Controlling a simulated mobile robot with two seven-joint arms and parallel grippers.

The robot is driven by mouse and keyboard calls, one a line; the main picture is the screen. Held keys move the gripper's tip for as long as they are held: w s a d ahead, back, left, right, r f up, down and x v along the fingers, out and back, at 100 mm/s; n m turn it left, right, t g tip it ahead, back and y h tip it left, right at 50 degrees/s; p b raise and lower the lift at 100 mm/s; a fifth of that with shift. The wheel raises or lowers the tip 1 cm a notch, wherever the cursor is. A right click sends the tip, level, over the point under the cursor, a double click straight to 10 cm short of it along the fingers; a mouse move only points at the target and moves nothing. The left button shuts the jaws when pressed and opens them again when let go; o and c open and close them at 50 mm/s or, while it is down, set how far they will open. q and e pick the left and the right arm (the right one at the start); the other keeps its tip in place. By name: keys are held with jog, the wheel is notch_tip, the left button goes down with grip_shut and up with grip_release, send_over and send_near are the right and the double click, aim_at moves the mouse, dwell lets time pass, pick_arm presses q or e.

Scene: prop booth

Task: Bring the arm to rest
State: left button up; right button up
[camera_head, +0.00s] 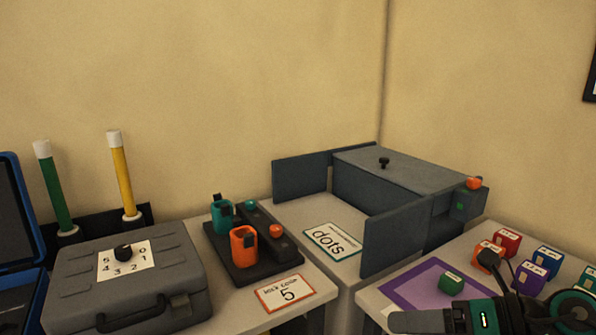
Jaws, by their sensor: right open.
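My right gripper (440,318) comes in at the bottom right corner, over the front of the right-hand table (378,308). It is open, and I see nothing held in it. Part of it and of my right arm is cut off by the lower edge of the picture. A green cube (452,284) rests on a purple mat (408,286) just behind the gripper in the picture; I cannot tell how far apart they are. My left gripper is not in view.
Near my right arm stand a red block (507,242), a blue block (546,262) and a purple block (528,279). A grey booth with a panel (405,238) stands behind the mat. A grey case (170,262) and a black tray with cups (240,262) stand left.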

pick_arm(q)
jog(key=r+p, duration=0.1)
jog(key=p, duration=0.1)
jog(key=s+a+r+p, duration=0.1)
jog(key=p, duration=0.1)
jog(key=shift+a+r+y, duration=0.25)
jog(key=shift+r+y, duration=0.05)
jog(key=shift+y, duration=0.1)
pick_arm(e)
jog(key=s+f+n+t+h, duration=0.2)
jog(key=s+f+n+h, duration=0.3)
jog(key=f+n, duration=0.5)
jog(key=s+f+n+t+h, duration=0.3)
jog(key=f+n, duration=0.8)
jog(key=n, duration=1.3)
jog(key=s+h, duration=0.2)
jog(key=s, duration=0.1)
jog(key=shift+s+d+n+h, duration=0.2)
jog(key=shift+n+h, duration=0.1)
jog(key=shift+h, duration=0.1)
jog(key=shift+f+t, duration=0.1)
jog(key=shift+t, duration=0.2)
